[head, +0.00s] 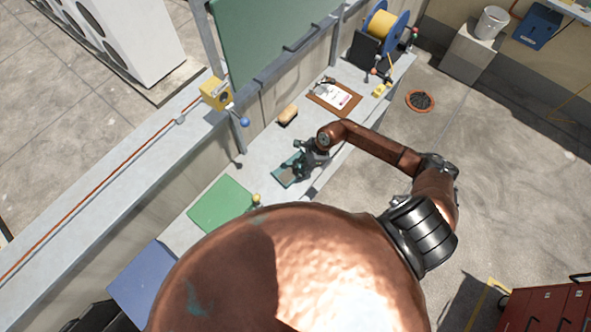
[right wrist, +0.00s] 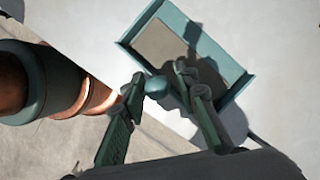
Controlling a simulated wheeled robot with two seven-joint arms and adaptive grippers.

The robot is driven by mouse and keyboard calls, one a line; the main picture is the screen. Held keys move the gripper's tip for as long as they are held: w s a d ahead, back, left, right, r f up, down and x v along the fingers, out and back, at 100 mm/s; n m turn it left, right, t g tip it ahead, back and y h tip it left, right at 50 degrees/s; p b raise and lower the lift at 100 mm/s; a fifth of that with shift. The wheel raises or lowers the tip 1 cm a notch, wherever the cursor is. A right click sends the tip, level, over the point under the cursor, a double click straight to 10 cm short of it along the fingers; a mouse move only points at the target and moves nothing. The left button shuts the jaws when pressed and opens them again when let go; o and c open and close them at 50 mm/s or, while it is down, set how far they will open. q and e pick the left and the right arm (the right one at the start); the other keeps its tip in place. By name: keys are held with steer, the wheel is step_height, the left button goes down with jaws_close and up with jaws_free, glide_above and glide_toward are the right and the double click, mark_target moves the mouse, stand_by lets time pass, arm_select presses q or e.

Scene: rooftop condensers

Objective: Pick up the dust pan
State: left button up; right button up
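The dust pan is a teal, shallow, square-edged tray with a grey-brown inside. In the head view the dust pan (head: 286,172) lies on the grey bench, partly covered by my right gripper (head: 309,163). In the right wrist view the dust pan (right wrist: 232,87) is beyond the fingers, with a rounded teal knob (right wrist: 157,87), seemingly its handle end, close to the fingertips. The right gripper (right wrist: 160,76) is open, its fingers apart on either side of the knob's line; I cannot tell whether they touch it. My left gripper is not in view.
On the bench (head: 262,150) are a green mat (head: 222,203), a tan block (head: 288,115), a clipboard (head: 335,95) and a yellow spool (head: 382,24). A green panel (head: 270,40) stands behind. An orange-rimmed bowl (head: 420,101) sits on the open floor at right.

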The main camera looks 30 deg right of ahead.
jaws_close()
steer(key=shift+r, duration=0.15)
